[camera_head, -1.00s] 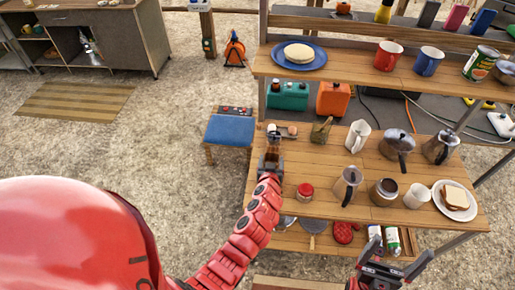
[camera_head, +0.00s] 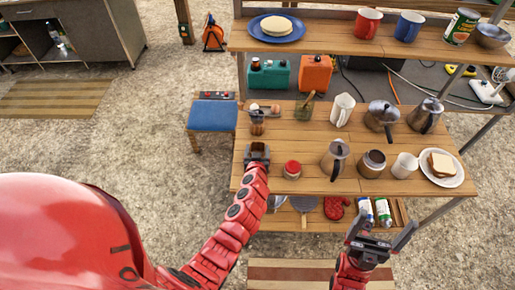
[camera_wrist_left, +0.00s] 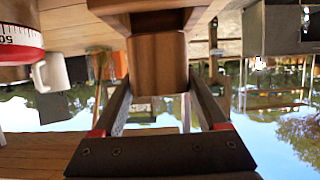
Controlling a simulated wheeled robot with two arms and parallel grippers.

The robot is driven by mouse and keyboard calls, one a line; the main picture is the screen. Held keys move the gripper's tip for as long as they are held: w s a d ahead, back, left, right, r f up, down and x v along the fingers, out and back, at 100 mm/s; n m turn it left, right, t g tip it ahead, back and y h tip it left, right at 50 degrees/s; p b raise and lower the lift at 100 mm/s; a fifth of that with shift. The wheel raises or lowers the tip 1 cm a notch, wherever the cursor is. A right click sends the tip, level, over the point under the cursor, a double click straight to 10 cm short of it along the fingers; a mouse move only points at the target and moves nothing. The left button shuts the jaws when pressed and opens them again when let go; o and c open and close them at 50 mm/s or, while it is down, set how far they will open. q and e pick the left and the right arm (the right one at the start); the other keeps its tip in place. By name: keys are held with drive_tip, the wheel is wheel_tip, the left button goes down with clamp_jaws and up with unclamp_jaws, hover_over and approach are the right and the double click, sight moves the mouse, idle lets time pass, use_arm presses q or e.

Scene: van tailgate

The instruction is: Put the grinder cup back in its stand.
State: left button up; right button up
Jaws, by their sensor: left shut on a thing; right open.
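The grinder cup (camera_wrist_left: 158,65) is a brown wooden piece between the fingers of my left gripper (camera_wrist_left: 158,88) in the left wrist view. My left gripper (camera_head: 257,148) is shut on it. In the head view, a small brown wooden piece (camera_head: 257,129) shows just beyond the fingertips, in front of the stand (camera_head: 257,115) at the table's left edge. In the wrist view a wider wooden part (camera_wrist_left: 100,5) frames the cup's far end; I cannot tell whether the cup touches it. My right gripper (camera_head: 378,238) is open and empty, in front of the table.
A red-lidded jar (camera_head: 292,170) stands right of my left gripper. A moka pot (camera_head: 335,160), an open pot (camera_head: 373,164), a mug (camera_head: 405,166) and a plate with a sandwich (camera_head: 442,168) stand farther right. A blue stool (camera_head: 212,115) is left of the table.

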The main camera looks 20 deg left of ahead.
use_arm(q)
drive_tip(key=shift+f+b, duration=0.8)
drive_tip(key=shift+f, duration=0.55)
drive_tip(key=shift+f+b, duration=0.65)
drive_tip(key=shift+b, duration=0.3)
drive_tip(key=o, duration=1.3)
drive_tip(key=shift+b+v, duration=2.95)
drive_tip(key=shift+v, duration=5.75)
